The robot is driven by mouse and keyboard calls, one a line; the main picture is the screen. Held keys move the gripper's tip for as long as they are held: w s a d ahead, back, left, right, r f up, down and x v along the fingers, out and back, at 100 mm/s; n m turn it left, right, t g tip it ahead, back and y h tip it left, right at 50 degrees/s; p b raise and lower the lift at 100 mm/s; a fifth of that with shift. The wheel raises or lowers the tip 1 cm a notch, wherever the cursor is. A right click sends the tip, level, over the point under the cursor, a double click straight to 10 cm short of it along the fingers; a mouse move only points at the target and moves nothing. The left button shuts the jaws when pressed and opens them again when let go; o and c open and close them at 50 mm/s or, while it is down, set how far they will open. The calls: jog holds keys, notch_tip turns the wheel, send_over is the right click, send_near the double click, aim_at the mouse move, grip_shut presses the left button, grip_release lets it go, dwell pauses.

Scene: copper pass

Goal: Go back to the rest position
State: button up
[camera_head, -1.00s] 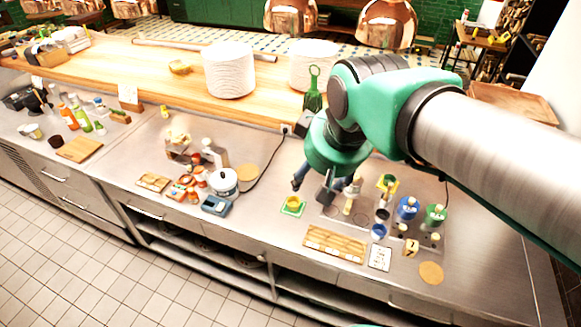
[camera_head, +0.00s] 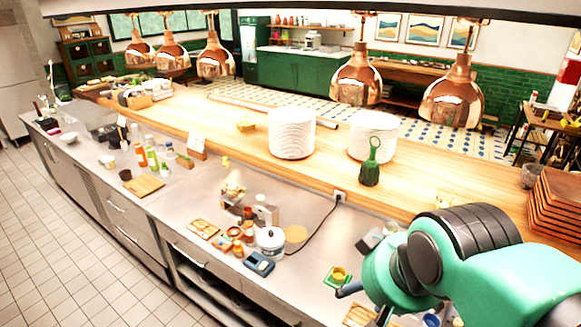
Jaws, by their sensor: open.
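My green and black arm (camera_head: 478,258) fills the lower right of the head view. My gripper (camera_head: 365,303) shows only in part below the arm's wrist, over the steel counter. Its dark fingers stand apart, and I see nothing held between them. A yellow cup on a green square base (camera_head: 339,275) is on the counter just left of the gripper. The arm hides much of the counter on the right.
The steel counter (camera_head: 215,195) holds a white pot (camera_head: 270,241), a blue scale (camera_head: 259,263) and several jars. The wooden pass (camera_head: 235,143) behind carries plate stacks (camera_head: 291,134) and a green bottle (camera_head: 370,165). Copper lamps (camera_head: 357,80) hang above.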

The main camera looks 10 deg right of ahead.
jog(key=shift+f+b, duration=1.8)
jog(key=shift+f, duration=0.3)
